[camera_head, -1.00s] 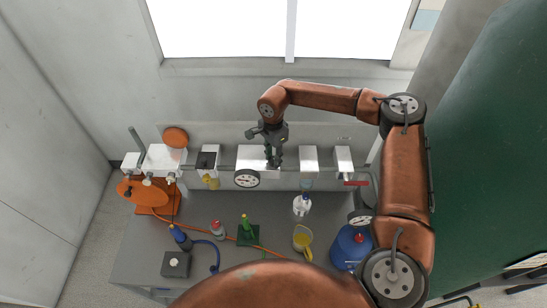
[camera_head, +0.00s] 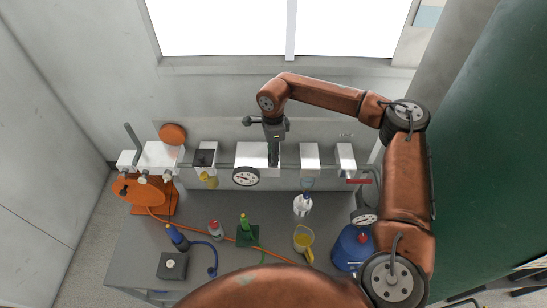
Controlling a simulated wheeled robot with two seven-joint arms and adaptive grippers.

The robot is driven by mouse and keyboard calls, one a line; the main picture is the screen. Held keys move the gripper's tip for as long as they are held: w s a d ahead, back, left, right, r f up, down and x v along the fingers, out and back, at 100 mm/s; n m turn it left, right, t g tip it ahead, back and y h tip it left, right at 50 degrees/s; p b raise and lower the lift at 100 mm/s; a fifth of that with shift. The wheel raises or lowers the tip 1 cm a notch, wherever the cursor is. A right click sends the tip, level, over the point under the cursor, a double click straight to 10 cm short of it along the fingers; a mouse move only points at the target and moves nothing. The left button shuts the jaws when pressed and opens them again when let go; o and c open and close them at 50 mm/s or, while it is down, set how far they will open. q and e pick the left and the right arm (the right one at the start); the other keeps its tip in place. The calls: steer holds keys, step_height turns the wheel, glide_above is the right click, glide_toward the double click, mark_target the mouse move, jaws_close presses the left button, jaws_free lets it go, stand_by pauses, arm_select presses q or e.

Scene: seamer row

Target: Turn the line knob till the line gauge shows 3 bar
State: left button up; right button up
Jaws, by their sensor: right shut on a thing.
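A round white gauge (camera_head: 246,176) with a black rim, which I take for the line gauge, sits at the front of a white box (camera_head: 247,153) on the back rail. Its dark needle is too small to read in bar. My right gripper (camera_head: 274,162) points down at the right end of this box, just right of the gauge. It is shut on what seems to be the line knob, which the fingers hide. My left gripper is not in view.
More white boxes stand along the rail, one with a red handle (camera_head: 358,181). A second gauge (camera_head: 364,217) is at the right. The bench below holds bottles, a yellow jug (camera_head: 303,240) and a blue container (camera_head: 350,247). My arm covers the front edge.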

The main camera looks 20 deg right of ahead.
steer(key=o, duration=1.2)
steer(key=shift+c, duration=0.2)
step_height(320, 180, up, 12)
